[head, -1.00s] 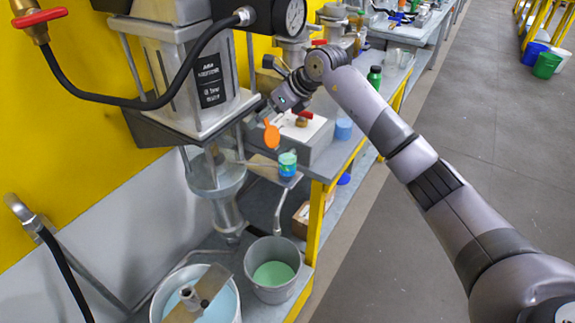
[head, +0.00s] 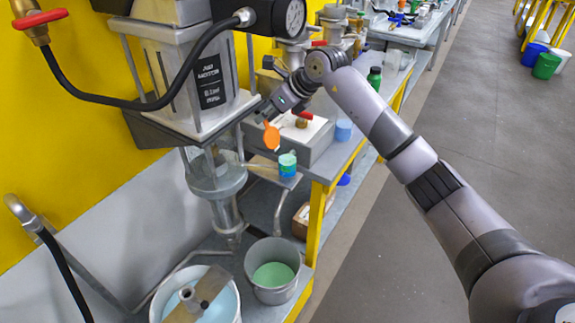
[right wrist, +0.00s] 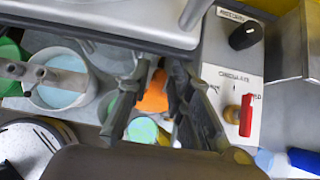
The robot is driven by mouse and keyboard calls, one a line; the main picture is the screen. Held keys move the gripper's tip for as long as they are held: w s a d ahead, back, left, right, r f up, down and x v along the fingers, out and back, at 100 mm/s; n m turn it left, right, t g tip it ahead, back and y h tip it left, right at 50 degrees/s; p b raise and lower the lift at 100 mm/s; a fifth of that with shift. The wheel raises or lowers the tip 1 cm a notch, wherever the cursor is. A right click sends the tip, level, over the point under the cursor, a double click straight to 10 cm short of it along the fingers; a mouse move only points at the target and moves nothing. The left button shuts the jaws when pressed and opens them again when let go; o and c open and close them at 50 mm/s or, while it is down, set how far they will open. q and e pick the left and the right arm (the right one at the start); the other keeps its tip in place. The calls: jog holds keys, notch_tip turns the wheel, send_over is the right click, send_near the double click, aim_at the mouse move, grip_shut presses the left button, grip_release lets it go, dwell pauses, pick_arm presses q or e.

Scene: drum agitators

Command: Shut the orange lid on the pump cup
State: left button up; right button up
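The pump cup (head: 287,166) is a small green and blue cup beside the steel pump. Its orange lid (head: 272,136) stands raised above and left of the cup, tilted up. My right gripper (head: 262,116) is just above the lid, pointing down and left. In the right wrist view its two dark fingers (right wrist: 157,68) are apart, with the orange lid (right wrist: 153,95) showing between and beyond them. Contact with the lid cannot be told. My left gripper is not in view.
A control box (head: 310,143) with a red switch stands right behind the cup. The steel pump body (head: 190,70) and a black hose are at left. A grey bucket of green liquid (head: 272,292) and a mixing drum (head: 230,312) stand below.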

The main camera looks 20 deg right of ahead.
jog(key=shift+c, duration=0.7)
jog(key=shift+s, duration=0.1)
jog(key=shift+s+d+r, duration=0.2)
jog(key=shift+s+d, duration=0.3)
jog(key=shift+s, duration=0.1)
jog(key=shift+s+d+r, duration=0.15)
jog(key=shift+s+d, duration=0.3)
jog(key=shift+s, duration=0.1)
